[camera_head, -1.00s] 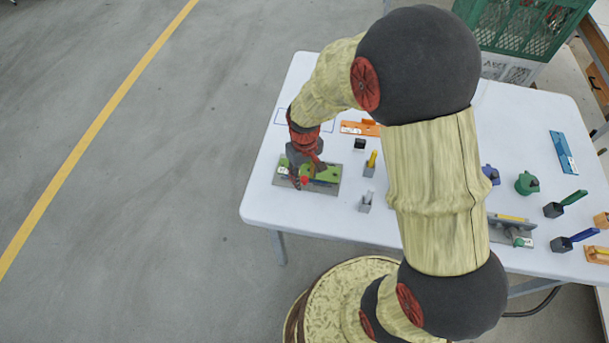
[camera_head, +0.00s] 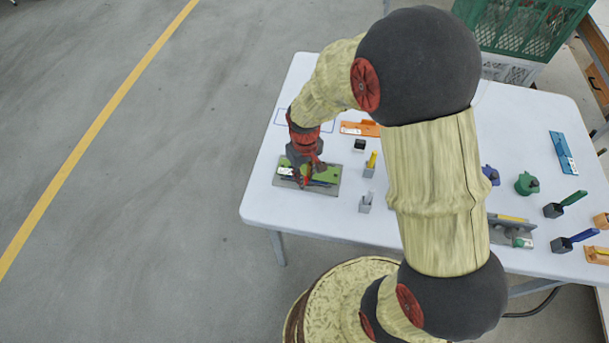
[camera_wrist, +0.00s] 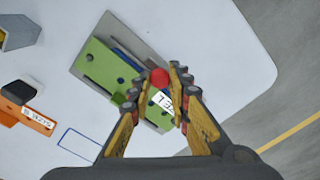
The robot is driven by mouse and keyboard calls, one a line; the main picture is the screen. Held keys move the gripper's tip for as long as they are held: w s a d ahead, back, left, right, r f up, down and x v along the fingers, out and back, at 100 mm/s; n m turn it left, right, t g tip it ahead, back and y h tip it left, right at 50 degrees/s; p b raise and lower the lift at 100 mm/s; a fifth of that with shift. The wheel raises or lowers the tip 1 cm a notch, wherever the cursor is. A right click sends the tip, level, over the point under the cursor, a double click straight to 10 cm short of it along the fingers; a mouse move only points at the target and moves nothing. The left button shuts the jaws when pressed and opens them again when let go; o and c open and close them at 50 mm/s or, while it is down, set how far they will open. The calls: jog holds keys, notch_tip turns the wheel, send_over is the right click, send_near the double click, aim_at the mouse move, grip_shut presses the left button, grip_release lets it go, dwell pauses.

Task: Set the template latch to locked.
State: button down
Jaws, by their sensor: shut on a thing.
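A green template plate (camera_wrist: 105,68) with dark holes lies on a grey base (camera_wrist: 125,30) on the white table; it also shows in the head view (camera_head: 328,174). A blue strip (camera_wrist: 125,54) runs along the plate. A red round knob (camera_wrist: 159,77), seemingly the latch's handle, stands between my fingertips. My gripper (camera_wrist: 163,76) is shut on this red knob, low over the plate; it also shows in the head view (camera_head: 304,182). A white lettered label (camera_wrist: 163,101) is partly hidden by my fingers. The latch's lever and exact position are hard to make out.
An orange labelled piece (camera_wrist: 35,118) and a dark-topped block (camera_wrist: 20,92) lie beside the plate. A grey holder with a yellow handle (camera_head: 372,160) and another grey holder (camera_head: 366,202) stand to its right. The table's left edge is near.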

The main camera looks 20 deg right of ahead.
jog(key=n+p, duration=0.1)
jog(key=n, duration=0.2)
jog(key=w+n+p, duration=0.1)
jog(key=n, duration=0.1)
jog(key=shift+d+r+n+p, duration=0.1)
jog(key=shift+n+p, duration=0.3)
jog(key=n, duration=0.2)
jog(key=n+p, duration=0.1)
jog(key=n, duration=0.1)
jog(key=n+p, duration=0.1)
jog(key=n, duration=0.1)
jog(key=shift+w, duration=0.4)
jog(key=c, duration=1.7)
grip_release()
jog(key=shift+c, duration=0.2)
jog(key=shift+o, duration=0.4)
notch_tip(320, 180, up, 12)
